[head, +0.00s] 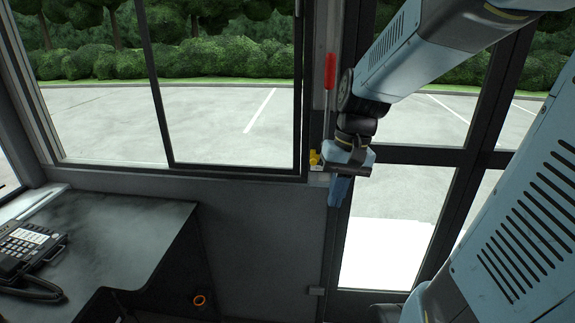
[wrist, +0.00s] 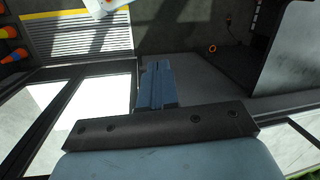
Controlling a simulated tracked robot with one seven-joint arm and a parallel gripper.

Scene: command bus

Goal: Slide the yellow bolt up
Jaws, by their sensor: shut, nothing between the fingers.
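The yellow bolt (head: 315,158) sits low on the dark post between the window and the glazed door in the head view. A light metal bracket is just below it. My gripper (head: 338,192) is immediately right of the bolt and partly in front of the post, with its blue fingers pointing down. The fingers lie together, shut and empty. Whether any part of my gripper touches the bolt cannot be told. In the wrist view the shut fingers (wrist: 157,85) show at the centre, and the bolt is not visible there.
A red-handled rod (head: 330,75) stands upright on the post above the bolt. A desk (head: 130,225) with a black phone (head: 30,250) is at the left. An orange ring (head: 199,300) is on the lower wall. The glazed door (head: 400,215) is behind my arm.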

